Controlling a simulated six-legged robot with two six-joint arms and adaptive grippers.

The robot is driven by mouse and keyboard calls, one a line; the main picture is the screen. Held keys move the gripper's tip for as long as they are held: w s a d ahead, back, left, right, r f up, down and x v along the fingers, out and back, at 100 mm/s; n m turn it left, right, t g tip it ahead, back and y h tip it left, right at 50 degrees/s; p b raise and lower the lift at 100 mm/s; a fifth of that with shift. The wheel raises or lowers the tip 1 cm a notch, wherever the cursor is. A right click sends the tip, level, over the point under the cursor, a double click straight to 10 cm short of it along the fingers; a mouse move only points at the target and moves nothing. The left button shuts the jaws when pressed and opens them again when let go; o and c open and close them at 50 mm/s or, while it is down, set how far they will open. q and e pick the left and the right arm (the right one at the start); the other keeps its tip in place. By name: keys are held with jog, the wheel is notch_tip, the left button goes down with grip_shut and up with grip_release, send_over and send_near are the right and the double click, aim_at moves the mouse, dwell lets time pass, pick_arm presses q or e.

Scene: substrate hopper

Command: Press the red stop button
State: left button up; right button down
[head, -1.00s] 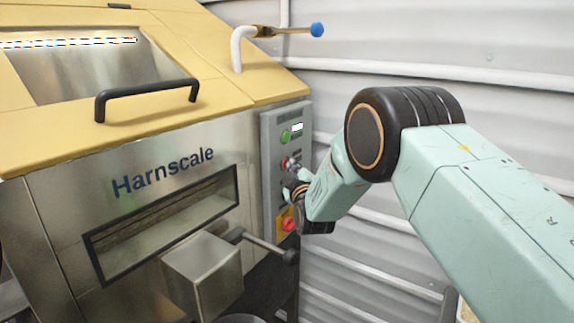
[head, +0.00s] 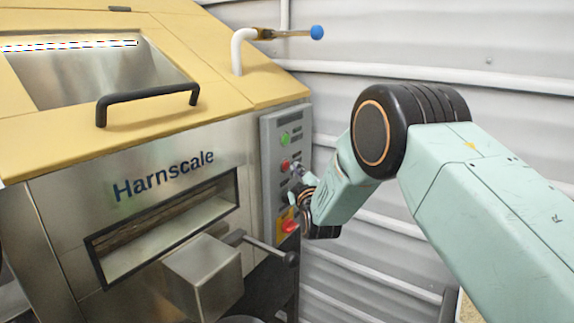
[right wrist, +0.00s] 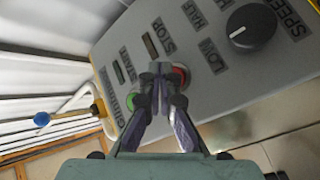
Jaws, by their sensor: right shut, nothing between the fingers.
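The red stop button (head: 284,166) sits on the grey control panel (head: 269,190) at the right of the hopper front, below the green start button (head: 284,138). My right gripper (head: 297,171) is shut and empty just right of the red button, seemingly a little off the panel. In the right wrist view the closed fingertips (right wrist: 160,70) partly cover the red button (right wrist: 181,76), under the STOP label. The green button (right wrist: 131,103) shows to their left. The panel's small display (head: 297,129) is dark. My left gripper is out of view.
A red-and-yellow switch (head: 289,226) is lower on the panel, near my right wrist. A black-knobbed lever (head: 268,246) and metal box (head: 205,275) stick out below. A speed knob (right wrist: 252,27) is in the wrist view. The corrugated wall (head: 430,50) stands behind.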

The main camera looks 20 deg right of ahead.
jog(key=shift+s+d+p, duration=0.6)
jog(key=shift+s+d, duration=0.2)
jog(key=shift+s, duration=0.2)
jog(key=shift+s+d+p, duration=0.6)
jog(key=shift+s+d, duration=0.15)
jog(key=shift+s, duration=0.2)
jog(key=s+a+f+m+g+y, duration=0.3)
jog(key=s+f+m+g, duration=0.55)
jog(key=s+f, duration=1.45)
jog(key=s+a+f+g, duration=0.1)
jog(key=s+f+g, duration=0.1)
jog(key=s, duration=0.8)
jog(key=s+a+f+g, duration=0.1)
jog(key=s+f+g, duration=0.2)
jog(key=s, duration=0.7)
jog(key=s+a+f+g, duration=0.1)
jog(key=s+g, duration=0.4)
jog(key=s, duration=0.5)
jog(key=shift+s+a+f, duration=0.35)
jog(key=shift+f, duration=0.5)
